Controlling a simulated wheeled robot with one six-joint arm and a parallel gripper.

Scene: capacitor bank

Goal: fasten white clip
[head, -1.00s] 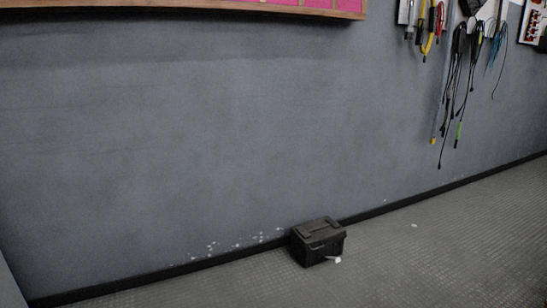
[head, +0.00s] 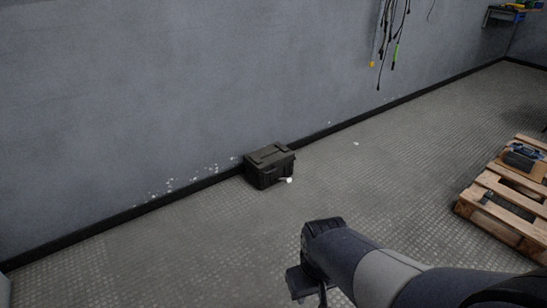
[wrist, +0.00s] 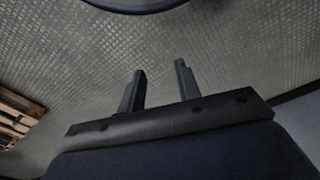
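A black box (head: 270,167) with a lid and handle stands on the floor against the wall in the head view. A small white piece (head: 289,180) sticks out low at its right front; it may be the white clip, but it is too small to tell whether it is fastened. My gripper shows in the wrist view (wrist: 160,82), its two fingers apart with nothing between them. In the head view my arm reaches in from the lower right, its end over the floor, apart from the box. The wrist view shows no box or clip.
A wooden pallet (head: 508,203) with dark items on it lies on the floor at the right. Cables (head: 386,35) hang on the wall. A small wall shelf (head: 507,16) is at the far right. The floor (head: 390,165) between box and pallet is clear.

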